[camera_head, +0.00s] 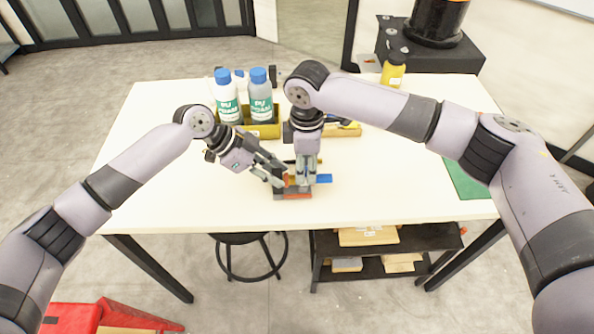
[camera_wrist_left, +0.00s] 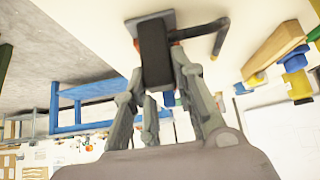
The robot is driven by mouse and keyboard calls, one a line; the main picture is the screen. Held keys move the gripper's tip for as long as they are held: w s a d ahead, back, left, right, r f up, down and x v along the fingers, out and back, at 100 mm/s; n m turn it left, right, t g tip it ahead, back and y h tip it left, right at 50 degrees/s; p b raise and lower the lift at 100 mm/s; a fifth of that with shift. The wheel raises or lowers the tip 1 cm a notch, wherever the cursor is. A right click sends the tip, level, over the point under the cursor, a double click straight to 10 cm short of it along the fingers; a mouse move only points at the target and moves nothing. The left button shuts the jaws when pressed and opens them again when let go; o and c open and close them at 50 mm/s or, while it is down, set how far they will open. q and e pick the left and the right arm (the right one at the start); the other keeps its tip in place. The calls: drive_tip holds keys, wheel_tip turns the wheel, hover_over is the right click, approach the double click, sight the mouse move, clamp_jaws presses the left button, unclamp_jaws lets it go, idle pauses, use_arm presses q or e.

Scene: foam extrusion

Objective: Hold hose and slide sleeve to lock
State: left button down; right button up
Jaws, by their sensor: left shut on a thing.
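A small dark fixture with a red-orange front (camera_head: 293,195) sits near the table's front edge, below both grippers. My left gripper (camera_head: 279,181) reaches down to it from the left. In the left wrist view its fingers (camera_wrist_left: 163,70) are shut on a dark part (camera_wrist_left: 154,50); I cannot tell whether this is hose or sleeve. A thin black bent piece (camera_wrist_left: 208,38) sticks out beside it. My right gripper (camera_head: 305,180) points straight down at the fixture, close beside the left one. Its fingertips are too small to read, and what lies between them is hidden.
A blue piece (camera_head: 323,178) lies right of the fixture. A yellow bottle (camera_head: 393,70) and green mat (camera_head: 468,177) are at the right. The table's left part is clear.

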drive_tip(key=shift+r, duration=0.1)
wheel_tip(320, 180, up, 12)
idle(0.6)
use_arm(q)
drive_tip(key=c, duration=1.2)
unclamp_jaws()
drive_tip(key=shift+c, duration=0.2)
drive_tip(key=v, duration=1.2)
